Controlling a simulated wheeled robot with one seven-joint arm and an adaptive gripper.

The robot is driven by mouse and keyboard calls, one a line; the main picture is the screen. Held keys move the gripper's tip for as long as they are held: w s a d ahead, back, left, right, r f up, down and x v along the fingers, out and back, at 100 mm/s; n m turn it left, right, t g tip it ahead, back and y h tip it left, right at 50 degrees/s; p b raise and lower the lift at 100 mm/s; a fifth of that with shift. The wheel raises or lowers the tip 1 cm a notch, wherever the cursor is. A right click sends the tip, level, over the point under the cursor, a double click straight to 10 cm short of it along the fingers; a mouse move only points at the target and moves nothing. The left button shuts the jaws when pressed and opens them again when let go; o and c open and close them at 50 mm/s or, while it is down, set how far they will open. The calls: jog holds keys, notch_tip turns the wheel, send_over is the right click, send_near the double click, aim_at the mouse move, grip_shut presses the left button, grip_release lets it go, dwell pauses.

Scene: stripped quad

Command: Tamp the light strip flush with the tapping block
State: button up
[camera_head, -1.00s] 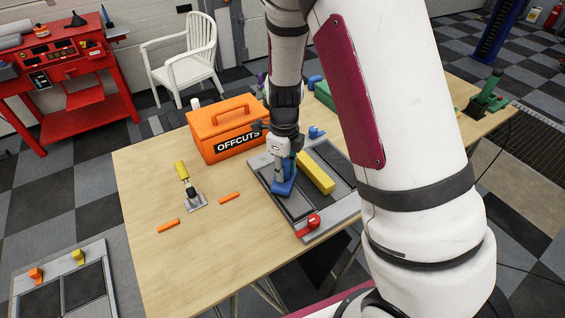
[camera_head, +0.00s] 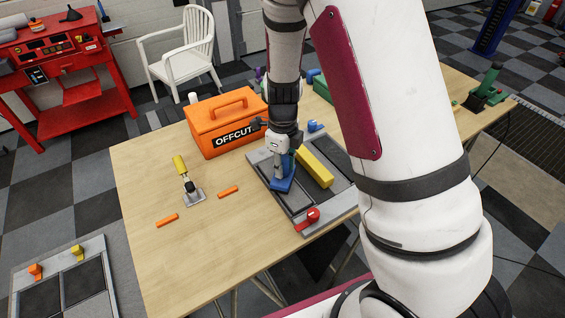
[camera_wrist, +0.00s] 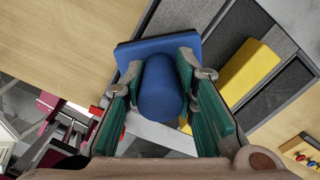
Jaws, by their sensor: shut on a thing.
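The blue tapping block (camera_head: 281,184) is a flat plate with an upright round handle. My gripper (camera_head: 283,160) is shut on the handle, and the plate is over the left dark panel of the grey frame (camera_head: 332,216). In the wrist view the green-padded fingers (camera_wrist: 158,80) clasp both sides of the handle (camera_wrist: 160,92), and the plate (camera_wrist: 135,48) shows beyond them. I cannot tell whether the plate touches the frame. I cannot pick out the light strip for certain; the block and gripper hide part of the frame.
A yellow bar (camera_head: 315,168) lies on the frame right of the block. A red knob (camera_head: 311,216) is at its front edge. The orange OFFCUTS box (camera_head: 213,126) stands behind left.

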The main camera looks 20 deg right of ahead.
jog(key=shift+f, duration=0.8)
dwell(0.9)
jog(key=shift+r, duration=0.15)
jog(key=shift+r+p, duration=1.55)
jog(key=shift+r, duration=2.4)
